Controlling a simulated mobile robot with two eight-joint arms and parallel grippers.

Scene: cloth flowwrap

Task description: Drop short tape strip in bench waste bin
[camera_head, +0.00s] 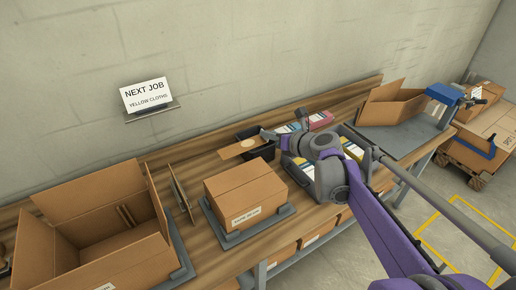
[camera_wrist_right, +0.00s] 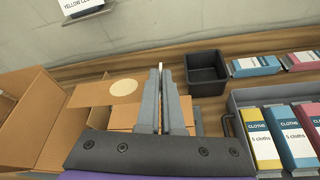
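A black open-topped bin (camera_wrist_right: 206,72) stands on the bench by the wall in the right wrist view. In the head view it is a dark box (camera_head: 262,154), partly hidden behind my gripper and a cardboard piece. My right gripper (camera_wrist_right: 161,72) has its fingers close together, left of the bin in the wrist view. A thin pale sliver, seemingly the tape strip (camera_wrist_right: 161,66), shows between the fingertips. In the head view the right gripper (camera_head: 267,134) is above the bin's near area; the strip is too small to make out there. My left gripper is not in view.
A closed carton (camera_head: 246,192) sits on a grey stand, with an open carton (camera_head: 95,240) to its left. A grey tray (camera_wrist_right: 237,101) of cloth packs lies right of the bin. A cardboard flap with a round pale disc (camera_wrist_right: 124,87) is left of the fingers.

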